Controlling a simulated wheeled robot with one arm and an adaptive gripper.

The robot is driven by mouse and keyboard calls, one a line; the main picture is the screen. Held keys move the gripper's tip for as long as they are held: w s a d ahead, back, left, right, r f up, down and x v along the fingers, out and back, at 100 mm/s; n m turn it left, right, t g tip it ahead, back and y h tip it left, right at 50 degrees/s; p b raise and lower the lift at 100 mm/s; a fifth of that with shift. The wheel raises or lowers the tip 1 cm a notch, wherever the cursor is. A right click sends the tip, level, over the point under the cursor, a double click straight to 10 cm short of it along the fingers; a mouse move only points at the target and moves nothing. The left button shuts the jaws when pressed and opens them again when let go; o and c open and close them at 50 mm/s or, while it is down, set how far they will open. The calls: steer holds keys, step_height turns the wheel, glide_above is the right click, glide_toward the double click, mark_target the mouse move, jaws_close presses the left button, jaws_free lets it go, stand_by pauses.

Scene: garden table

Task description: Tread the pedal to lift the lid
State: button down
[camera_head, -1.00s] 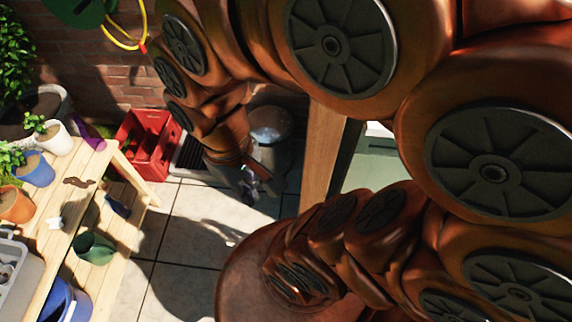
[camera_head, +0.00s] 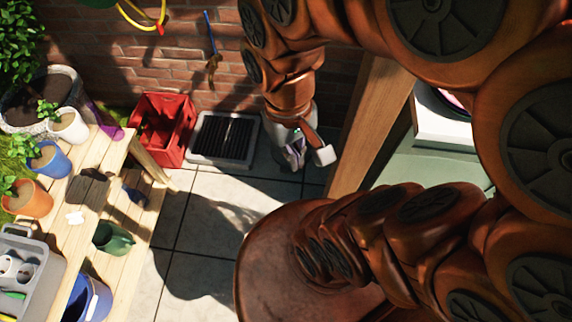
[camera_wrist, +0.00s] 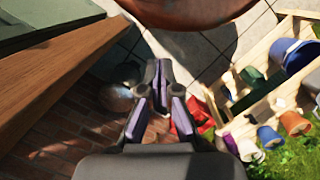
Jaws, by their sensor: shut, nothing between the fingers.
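The grey metal bin (camera_head: 275,130) with a rounded lid stands by the brick wall, mostly hidden behind my arm in the head view. Its shiny domed top (camera_wrist: 115,98) shows left of my fingers in the wrist view. I cannot make out the pedal in either view. My gripper (camera_head: 294,155) points down in front of the bin. In the wrist view its purple and grey fingers (camera_wrist: 161,88) are together and hold nothing. I cannot tell whether they touch the bin.
A black-and-grey grate (camera_head: 222,138) and red crate (camera_head: 162,130) stand left of the bin. A wooden post (camera_head: 372,125) rises on the right. A wooden bench (camera_head: 95,215) with pots is at left. Bare tiles (camera_head: 195,225) lie between.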

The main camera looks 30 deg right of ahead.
steer(key=w+d+f+m+b, duration=0.1)
steer(key=w+d+f+b, duration=0.2)
steer(key=w+f+b, duration=0.3)
steer(key=w+d+f+m+t+h+b, duration=0.15)
steer(key=w+f+b, duration=0.25)
steer(key=f, duration=0.4)
steer(key=w+d+f+m+b, duration=0.1)
steer(key=w+d+f+b, duration=0.3)
steer(key=w+f, duration=0.25)
steer(key=m+t+b, duration=0.3)
steer(key=m+b, duration=0.1)
steer(key=b, duration=2.7)
glide_above(288, 170)
steer(key=s+a, duration=0.2)
step_height(288, 170, down, 63)
steer(key=shift+d+f, duration=0.15)
steer(key=shift+d, duration=0.1)
steer(key=shift+g, duration=0.25)
steer(key=shift+f, duration=0.1)
steer(key=shift+b+x, duration=1.25)
steer(key=shift+x, duration=1.4)
steer(key=shift+w+d+f, duration=0.15)
steer(key=shift+d+f, duration=0.05)
steer(key=shift+f, duration=0.5)
steer(key=shift+f, duration=0.1)
